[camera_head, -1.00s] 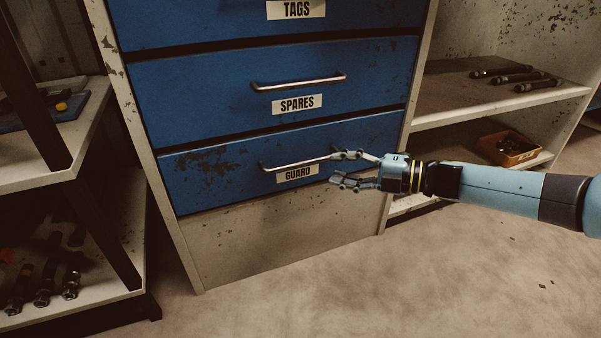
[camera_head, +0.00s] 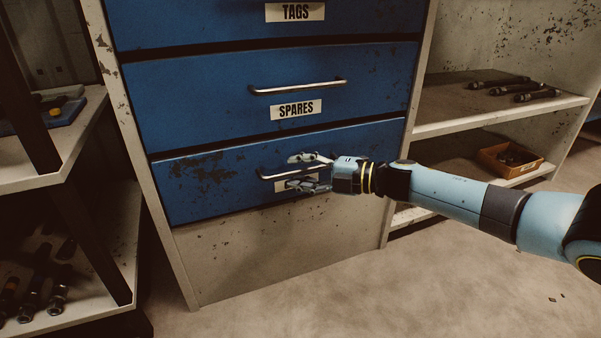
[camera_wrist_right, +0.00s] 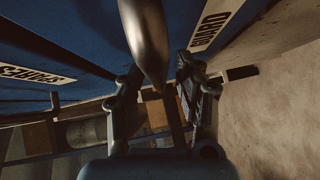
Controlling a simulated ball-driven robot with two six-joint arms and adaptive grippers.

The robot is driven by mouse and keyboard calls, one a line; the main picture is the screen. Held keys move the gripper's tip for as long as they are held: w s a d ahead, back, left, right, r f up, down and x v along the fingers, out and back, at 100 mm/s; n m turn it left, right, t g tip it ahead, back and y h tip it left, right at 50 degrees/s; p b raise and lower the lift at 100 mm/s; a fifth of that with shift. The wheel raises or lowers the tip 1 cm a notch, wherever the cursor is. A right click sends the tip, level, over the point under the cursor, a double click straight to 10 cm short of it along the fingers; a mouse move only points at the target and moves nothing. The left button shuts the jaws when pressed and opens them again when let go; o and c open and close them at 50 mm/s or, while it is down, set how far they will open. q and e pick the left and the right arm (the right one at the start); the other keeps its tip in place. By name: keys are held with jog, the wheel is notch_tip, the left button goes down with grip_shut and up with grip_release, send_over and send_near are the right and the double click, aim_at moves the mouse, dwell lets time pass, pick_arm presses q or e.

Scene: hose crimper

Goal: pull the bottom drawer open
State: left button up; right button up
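The bottom drawer (camera_head: 200,185) is blue with chipped paint and looks closed. Its metal bar handle (camera_head: 268,175) is partly hidden by my right gripper (camera_head: 291,172), whose fingers are apart at the handle's right part. In the right wrist view, the handle (camera_wrist_right: 146,40) runs between the two open fingers of the gripper (camera_wrist_right: 158,72). I see no clear grip on it. The GUARD label (camera_wrist_right: 212,22) shows beside the right finger; in the head view the fingers cover most of it. My left gripper is not in view.
The SPARES drawer (camera_head: 200,105) above is closed, as is the TAGS drawer (camera_head: 200,22). An open shelf (camera_head: 460,112) with dark tools and a small orange bin (camera_head: 497,163) stand to the right. A rack (camera_head: 60,165) stands at left. The floor in front is clear.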

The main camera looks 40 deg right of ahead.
grip_shut()
dwell(0.5)
